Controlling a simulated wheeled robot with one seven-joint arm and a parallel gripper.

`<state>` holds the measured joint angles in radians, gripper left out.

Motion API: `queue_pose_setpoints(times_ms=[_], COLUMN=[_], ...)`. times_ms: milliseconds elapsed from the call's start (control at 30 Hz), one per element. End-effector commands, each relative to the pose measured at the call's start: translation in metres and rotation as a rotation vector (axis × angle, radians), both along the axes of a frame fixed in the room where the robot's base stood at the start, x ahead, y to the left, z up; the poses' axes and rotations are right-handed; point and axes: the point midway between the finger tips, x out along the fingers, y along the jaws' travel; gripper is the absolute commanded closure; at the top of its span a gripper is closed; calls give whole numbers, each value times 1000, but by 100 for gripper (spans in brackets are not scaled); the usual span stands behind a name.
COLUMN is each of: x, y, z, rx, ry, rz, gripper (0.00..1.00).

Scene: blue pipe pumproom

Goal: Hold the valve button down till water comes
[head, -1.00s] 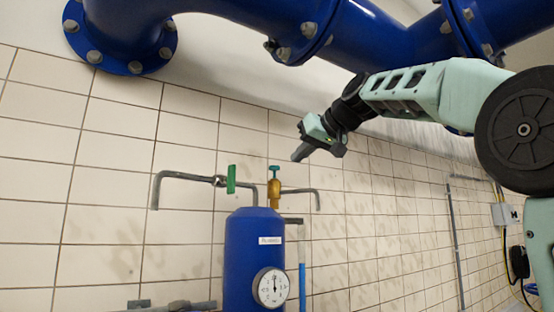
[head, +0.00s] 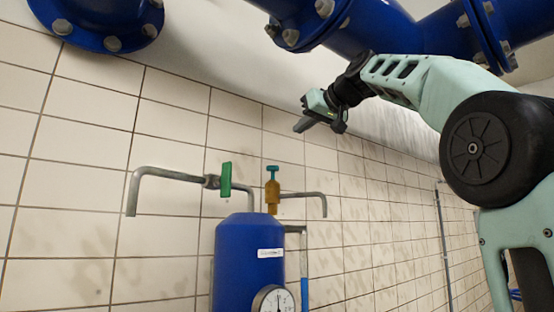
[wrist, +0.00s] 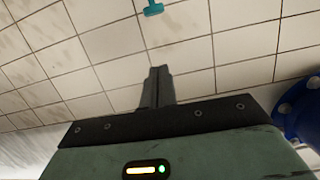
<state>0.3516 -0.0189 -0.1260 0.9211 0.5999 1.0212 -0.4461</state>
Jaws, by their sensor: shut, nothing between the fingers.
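A brass valve (head: 272,196) with a small teal button on top (head: 272,169) stands on the blue tank (head: 243,262). A bent grey outlet pipe (head: 308,196) leads right from it. No water shows at the pipe's end. In the wrist view the teal button (wrist: 153,8) is at the top edge, beyond my fingertips. My gripper (head: 300,127) is shut and empty, above and to the right of the button and apart from it. It also shows in the wrist view (wrist: 158,72), pointing toward the tiled wall.
A green lever (head: 226,180) sits on a second bent grey pipe (head: 160,174) left of the brass valve. A round gauge (head: 273,300) is on the tank's front. Large blue pipes (head: 365,40) run overhead. The air between gripper and button is clear.

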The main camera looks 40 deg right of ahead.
Motion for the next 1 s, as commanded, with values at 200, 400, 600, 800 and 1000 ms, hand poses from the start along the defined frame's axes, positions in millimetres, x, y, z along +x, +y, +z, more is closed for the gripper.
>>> queue_pose_setpoints(times_ms=[200, 400, 600, 800, 1000], x=[7, 39, 80, 98, 98], y=[0, 2, 4, 5, 5], z=[-1, -7, -16, -37, -55], rx=[1, 3, 2, 3, 2], ry=[2, 4, 5, 3, 1], rz=[1, 4, 3, 0, 2], gripper=[100, 100, 100, 100, 100])
